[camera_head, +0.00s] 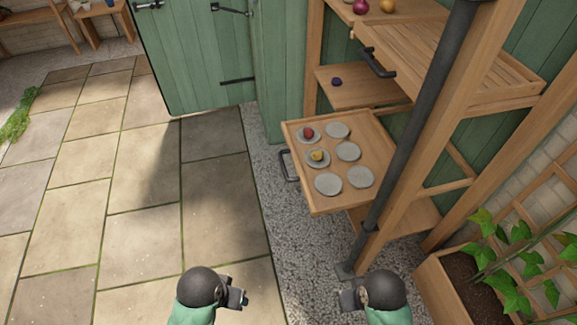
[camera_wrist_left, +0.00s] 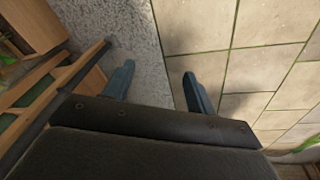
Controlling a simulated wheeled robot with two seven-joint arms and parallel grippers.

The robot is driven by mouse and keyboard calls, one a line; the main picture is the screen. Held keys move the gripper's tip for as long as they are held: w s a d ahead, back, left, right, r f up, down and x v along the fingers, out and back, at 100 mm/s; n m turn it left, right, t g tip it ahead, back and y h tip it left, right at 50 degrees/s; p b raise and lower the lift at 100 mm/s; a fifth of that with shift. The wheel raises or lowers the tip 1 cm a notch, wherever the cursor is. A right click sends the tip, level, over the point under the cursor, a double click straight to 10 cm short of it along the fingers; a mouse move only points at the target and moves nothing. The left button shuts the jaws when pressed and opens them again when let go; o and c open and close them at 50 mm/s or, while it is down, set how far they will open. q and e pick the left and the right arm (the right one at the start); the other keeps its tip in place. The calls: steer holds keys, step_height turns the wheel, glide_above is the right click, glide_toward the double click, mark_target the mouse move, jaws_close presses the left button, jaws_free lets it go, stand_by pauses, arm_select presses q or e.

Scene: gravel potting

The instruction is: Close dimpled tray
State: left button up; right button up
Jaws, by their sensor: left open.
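The dimpled tray (camera_head: 340,201) is a wooden tray with several round grey dimples, pulled out of the wooden rack in the head view. A red round item (camera_head: 308,132) and a yellow item (camera_head: 317,155) sit in two left dimples. Its dark handle (camera_head: 287,166) is on the left front edge. My left gripper (camera_head: 240,297) is below and left of the tray, apart from it. In the left wrist view it (camera_wrist_left: 158,88) is open and empty over paving and gravel. My right gripper (camera_head: 346,298) is below the tray, near the rack's post foot; its jaws are unclear.
Above is another pulled-out slatted tray (camera_head: 440,62) with a dark handle (camera_head: 376,62). A shelf (camera_head: 370,96) holds a small dark purple item (camera_head: 336,82). A dark post (camera_head: 414,125) stands right of the tray. A planter (camera_head: 450,295) is at lower right. The paving (camera_head: 140,220) at left is clear.

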steer(key=shift+a, duration=0.15)
steer(key=shift+w+a+r, duration=0.1)
